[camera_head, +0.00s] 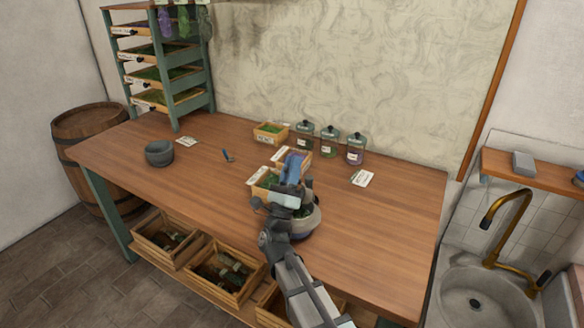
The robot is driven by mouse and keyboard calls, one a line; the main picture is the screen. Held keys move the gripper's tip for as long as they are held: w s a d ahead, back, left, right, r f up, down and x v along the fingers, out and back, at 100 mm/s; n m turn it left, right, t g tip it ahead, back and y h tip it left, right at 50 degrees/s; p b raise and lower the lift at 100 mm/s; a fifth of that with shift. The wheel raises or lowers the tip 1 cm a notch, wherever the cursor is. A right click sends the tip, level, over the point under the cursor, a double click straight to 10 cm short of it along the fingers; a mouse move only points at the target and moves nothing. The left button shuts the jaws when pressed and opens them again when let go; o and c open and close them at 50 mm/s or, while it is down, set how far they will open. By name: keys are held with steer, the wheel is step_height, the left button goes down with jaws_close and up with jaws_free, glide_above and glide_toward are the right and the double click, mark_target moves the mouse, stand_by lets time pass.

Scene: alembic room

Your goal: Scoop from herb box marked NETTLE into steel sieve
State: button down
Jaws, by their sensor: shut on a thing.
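My gripper (288,192) is over the middle front of the table, shut on a blue tool (293,165), whose shape is mostly hidden. A small herb box with green contents (258,180) is just left of my gripper, partly covered by it. A box with purple contents (304,156) is behind it. Another green-filled box (270,131) stands farther back. Their white labels are too small to read surely. A round, pale vessel with a dark band (308,226) sits under my wrist, with some green inside. I cannot tell whether it is the steel sieve.
A grey bowl (159,153) and a small blue-handled thing (228,155) lie left. A drawer rack (165,70) stands back left. The table's left middle and right are clear.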

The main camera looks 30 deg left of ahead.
steer(key=shift+r, duration=0.15)
steer(key=shift+r+m+g+h, duration=0.5)
steer(key=shift+m+g+h, duration=0.95)
steer(key=shift+m, duration=0.85)
steer(key=shift+r+m+g+h, duration=0.45)
steer(key=shift+m+g+h, duration=0.7)
steer(key=shift+m+g, duration=0.9)
steer(key=shift+r+m+g+h, duration=0.5)
steer(key=shift+m+g+h, duration=0.8)
steer(key=shift+m, duration=1.25)
